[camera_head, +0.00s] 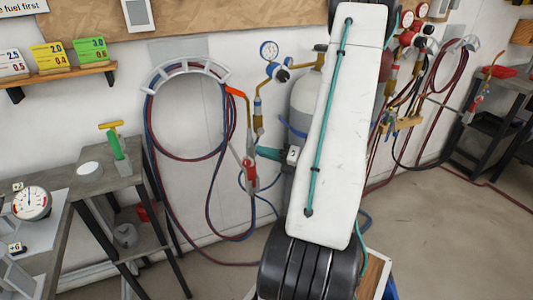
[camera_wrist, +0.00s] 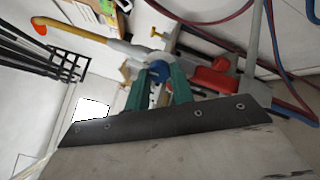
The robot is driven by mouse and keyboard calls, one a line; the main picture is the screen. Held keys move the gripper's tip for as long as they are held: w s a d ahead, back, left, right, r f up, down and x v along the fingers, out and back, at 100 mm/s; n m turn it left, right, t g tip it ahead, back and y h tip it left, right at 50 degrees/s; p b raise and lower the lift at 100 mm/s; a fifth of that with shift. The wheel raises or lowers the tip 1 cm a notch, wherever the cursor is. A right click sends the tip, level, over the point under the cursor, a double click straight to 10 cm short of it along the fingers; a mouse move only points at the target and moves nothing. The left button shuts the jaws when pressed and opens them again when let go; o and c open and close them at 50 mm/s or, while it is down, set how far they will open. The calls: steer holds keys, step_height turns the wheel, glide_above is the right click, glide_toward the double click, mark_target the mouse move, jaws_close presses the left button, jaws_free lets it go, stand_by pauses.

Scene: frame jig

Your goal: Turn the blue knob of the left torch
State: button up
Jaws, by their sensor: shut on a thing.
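The left torch hangs upright in front of the white wall, with an orange tip (camera_head: 237,91) at its top and a red part (camera_head: 250,173) lower down. In the wrist view the torch lies across the picture, with its orange tip (camera_wrist: 55,30) at the upper left and the red part (camera_wrist: 213,77) to the right. My gripper (camera_head: 260,153) reaches the torch from the right. Its teal fingers (camera_wrist: 158,76) are shut on the blue knob (camera_wrist: 158,69), which shows between them. The head view does not show the knob clearly.
Coiled red and blue hoses (camera_head: 150,125) hang on a wall rack behind the torch. A grey gas cylinder (camera_head: 304,100) with a gauge (camera_head: 268,50) stands close behind my arm. A second torch (camera_head: 478,103) is at the far right. A dark side table (camera_head: 105,178) stands left.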

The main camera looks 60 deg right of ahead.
steer(key=shift+m, duration=0.7)
steer(key=o, duration=1)
steer(key=v, duration=0.7)
steer(key=shift+s, duration=0.4)
